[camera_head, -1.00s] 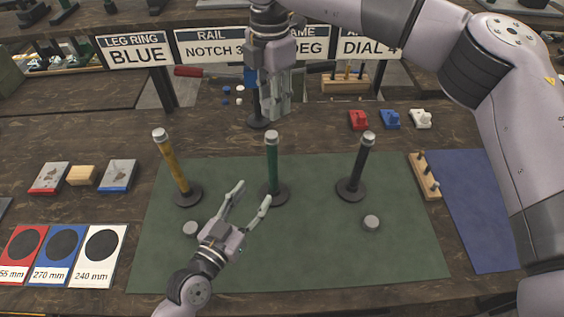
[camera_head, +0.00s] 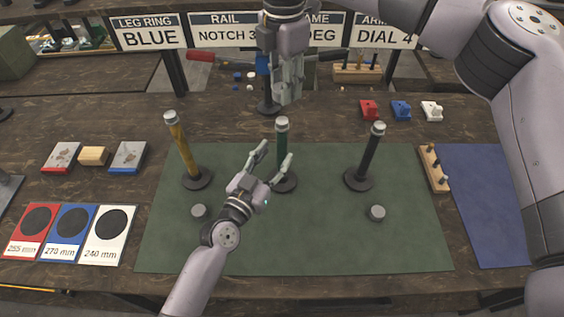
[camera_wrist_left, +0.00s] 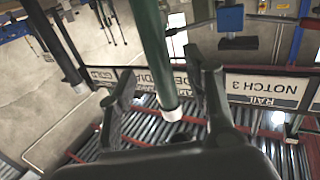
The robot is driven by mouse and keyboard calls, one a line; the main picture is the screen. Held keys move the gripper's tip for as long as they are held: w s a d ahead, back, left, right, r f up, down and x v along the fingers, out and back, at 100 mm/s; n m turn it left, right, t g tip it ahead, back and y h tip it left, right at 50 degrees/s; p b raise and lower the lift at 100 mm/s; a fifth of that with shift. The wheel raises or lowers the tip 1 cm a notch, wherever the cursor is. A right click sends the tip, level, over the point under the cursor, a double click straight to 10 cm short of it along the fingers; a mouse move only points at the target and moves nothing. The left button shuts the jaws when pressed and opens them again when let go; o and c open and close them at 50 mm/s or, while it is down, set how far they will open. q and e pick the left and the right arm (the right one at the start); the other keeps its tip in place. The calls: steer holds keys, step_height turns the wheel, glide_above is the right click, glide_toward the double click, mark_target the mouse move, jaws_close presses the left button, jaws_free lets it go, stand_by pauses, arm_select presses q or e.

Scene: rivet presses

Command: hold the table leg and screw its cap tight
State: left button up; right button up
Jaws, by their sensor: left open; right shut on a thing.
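Three upright legs with silver tops stand on round dark bases: a yellow one (camera_head: 184,150), a green one (camera_head: 282,145) and a dark one (camera_head: 367,155). Two loose grey caps, a left one (camera_head: 199,211) and a right one (camera_head: 377,212), lie on the mat. My left gripper (camera_head: 275,157) is open at the green leg's lower part. In the left wrist view the green leg (camera_wrist_left: 153,50) shows between the spread fingers. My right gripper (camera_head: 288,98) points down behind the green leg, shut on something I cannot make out.
The green mat (camera_head: 290,245) is clear in front. A wooden peg rack (camera_head: 434,168) and a blue mat (camera_head: 485,200) lie at right. Coloured cards (camera_head: 72,225) and blocks (camera_head: 93,156) lie at left. A blue device (camera_head: 263,65) with a red-handled bar (camera_head: 201,56) stands behind.

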mark_target(279, 150)
arm_select(q)
steer(key=shift+x, duration=2.25)
steer(key=shift+c, duration=0.5)
jaws_close()
